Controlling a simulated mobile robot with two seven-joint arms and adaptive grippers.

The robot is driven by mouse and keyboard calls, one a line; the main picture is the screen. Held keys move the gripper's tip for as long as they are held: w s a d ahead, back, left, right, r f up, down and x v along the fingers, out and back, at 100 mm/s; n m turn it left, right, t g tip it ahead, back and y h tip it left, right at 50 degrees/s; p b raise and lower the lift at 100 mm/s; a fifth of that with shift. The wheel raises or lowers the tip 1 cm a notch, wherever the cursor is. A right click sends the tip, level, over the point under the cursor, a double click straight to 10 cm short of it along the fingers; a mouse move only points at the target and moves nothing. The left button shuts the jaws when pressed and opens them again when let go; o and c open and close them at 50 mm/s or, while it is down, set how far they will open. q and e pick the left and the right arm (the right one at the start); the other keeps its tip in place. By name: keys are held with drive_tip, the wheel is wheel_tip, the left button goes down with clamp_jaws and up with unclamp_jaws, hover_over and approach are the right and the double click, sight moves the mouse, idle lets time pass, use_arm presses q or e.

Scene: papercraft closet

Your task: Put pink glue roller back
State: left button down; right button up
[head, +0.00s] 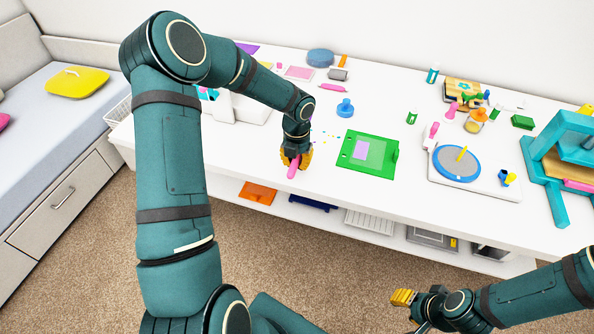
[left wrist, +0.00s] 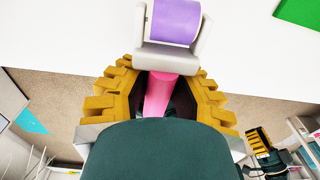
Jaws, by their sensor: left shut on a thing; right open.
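The pink glue roller (head: 293,170) is in my left gripper (head: 295,157), over the front edge of the white table. In the left wrist view its pink handle (left wrist: 158,95) sits between the yellow fingers of my left gripper (left wrist: 163,90). Its pale frame and purple roller (left wrist: 175,20) stick out beyond the fingertips. In the head view the fingers hide part of it. My right gripper (head: 403,297) is low in front of the table, apart from everything on it, with no object seen in it.
A green cutting mat (head: 385,168) with a lilac sheet lies right of my left gripper. A blue round turntable (head: 457,164) and a teal press (head: 560,135) stand further right. A shelf below holds an orange tray (head: 257,193) and a white rack (head: 369,222).

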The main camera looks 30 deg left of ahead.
sight(296, 169)
use_arm(q)
wheel_tip(296, 169, down, 4)
drive_tip(key=shift+r+b, duration=0.25)
drive_tip(key=shift+b, duration=0.2)
drive_tip(key=shift+r, duration=0.1)
